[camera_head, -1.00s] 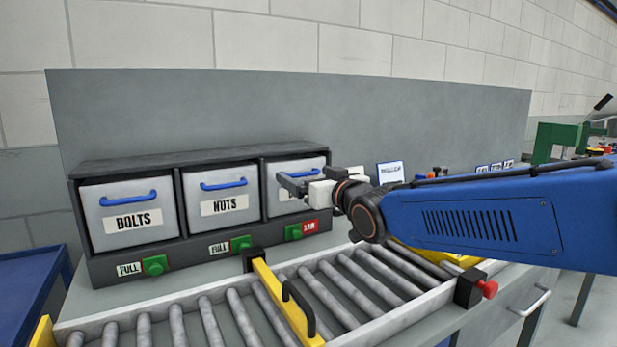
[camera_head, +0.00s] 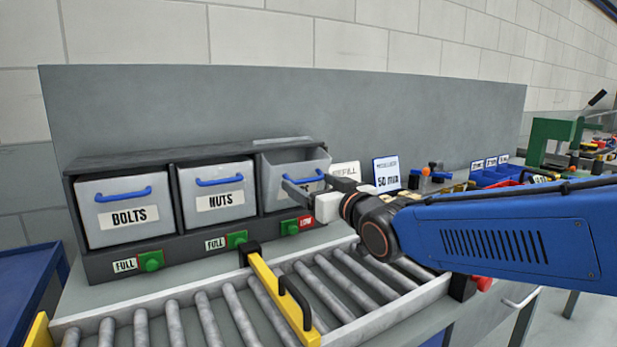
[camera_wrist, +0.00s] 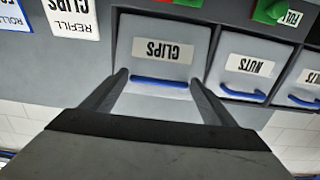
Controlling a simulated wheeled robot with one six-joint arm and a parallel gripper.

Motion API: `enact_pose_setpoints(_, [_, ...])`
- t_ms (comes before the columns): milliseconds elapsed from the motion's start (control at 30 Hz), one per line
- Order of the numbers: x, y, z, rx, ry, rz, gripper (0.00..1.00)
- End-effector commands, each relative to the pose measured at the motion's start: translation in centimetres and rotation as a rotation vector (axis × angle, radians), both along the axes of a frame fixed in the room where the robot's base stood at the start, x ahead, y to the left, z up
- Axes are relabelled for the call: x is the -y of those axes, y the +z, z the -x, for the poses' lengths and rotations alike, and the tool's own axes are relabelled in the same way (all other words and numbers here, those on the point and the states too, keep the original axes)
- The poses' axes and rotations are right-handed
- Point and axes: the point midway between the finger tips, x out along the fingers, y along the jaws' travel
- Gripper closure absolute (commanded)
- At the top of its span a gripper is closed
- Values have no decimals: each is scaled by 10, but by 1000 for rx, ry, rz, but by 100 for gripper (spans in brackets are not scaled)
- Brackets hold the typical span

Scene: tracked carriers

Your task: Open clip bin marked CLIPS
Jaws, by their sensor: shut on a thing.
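The grey CLIPS bin (camera_head: 272,187) is the right one in the dark rack. It stands out from the rack with a gap showing at its top, while the other bins sit flush. In the wrist view its front (camera_wrist: 162,58), with the CLIPS label, appears upside down. My gripper (camera_head: 298,188) is at its front, shut on the blue handle (camera_wrist: 160,82); the fingers are at the handle's two ends.
The BOLTS bin (camera_head: 115,212) and NUTS bin (camera_head: 218,200) are closed in the rack (camera_head: 170,250). A roller conveyor (camera_head: 190,316) with a yellow gate bar (camera_head: 276,290) lies in front.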

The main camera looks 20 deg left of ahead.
Motion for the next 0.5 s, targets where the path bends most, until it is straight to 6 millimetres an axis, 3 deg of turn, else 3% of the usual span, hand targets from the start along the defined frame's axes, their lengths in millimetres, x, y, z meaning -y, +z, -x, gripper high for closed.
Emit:
enact_pose_setpoints(33, [2, -12, 2, -12, 0, 14, 61])
enact_pose_setpoints(100, [4, -17, 4, -12, 0, 14, 60])
enact_pose_setpoints(500, [12, -33, 10, -14, 0, 15, 61])
